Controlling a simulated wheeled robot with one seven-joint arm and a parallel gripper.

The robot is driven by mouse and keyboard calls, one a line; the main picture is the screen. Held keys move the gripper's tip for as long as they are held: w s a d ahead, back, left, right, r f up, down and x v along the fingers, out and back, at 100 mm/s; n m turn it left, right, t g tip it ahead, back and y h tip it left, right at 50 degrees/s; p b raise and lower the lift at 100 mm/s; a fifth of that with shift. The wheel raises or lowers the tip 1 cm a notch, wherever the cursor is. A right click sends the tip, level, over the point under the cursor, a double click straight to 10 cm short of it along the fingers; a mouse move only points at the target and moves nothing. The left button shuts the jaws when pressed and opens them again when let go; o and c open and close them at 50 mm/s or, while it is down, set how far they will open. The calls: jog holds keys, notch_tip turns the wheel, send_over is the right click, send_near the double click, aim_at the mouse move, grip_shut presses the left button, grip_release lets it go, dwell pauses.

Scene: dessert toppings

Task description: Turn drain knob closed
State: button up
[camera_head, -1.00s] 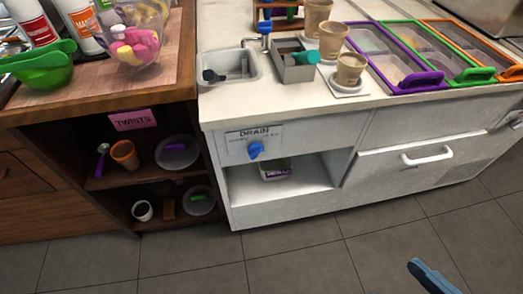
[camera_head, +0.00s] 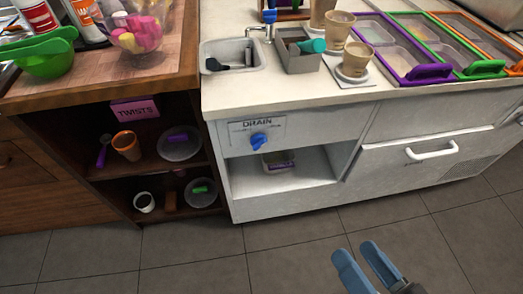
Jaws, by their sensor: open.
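The blue drain knob (camera_head: 259,141) sits on the white cabinet front, just below the DRAIN label (camera_head: 257,124). Its handle looks turned at a slant, but its exact setting is too small to read. My gripper (camera_head: 362,256) is at the bottom right, over the grey floor, with its two blue-grey fingers apart and nothing between them. It is below and to the right of the knob, well apart from it.
A small sink (camera_head: 233,55) is set in the white counter above the knob. Below the knob is an open shelf with a container (camera_head: 279,161). A drawer handle (camera_head: 432,151) sticks out to the right. A wooden shelf unit (camera_head: 100,185) stands left. The floor in front is clear.

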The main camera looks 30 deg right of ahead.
jog(key=w+a+f+m+t+h+b, duration=0.1)
jog(key=w+f+m, duration=0.3)
jog(key=w+m, duration=0.2)
jog(key=w+f+m+h+b, duration=0.1)
jog(key=w+f+m+h, duration=0.15)
jog(key=w+m, duration=0.3)
jog(key=m+h+b, duration=0.1)
jog(key=m, duration=1)
send_near(259, 142)
jog(key=x, duration=0.8)
jog(key=shift+d+f, duration=0.25)
jog(key=shift+f, duration=0.3)
jog(key=shift+m, duration=0.25)
jog(key=c, duration=1.1)
jog(key=shift+o, duration=0.2)
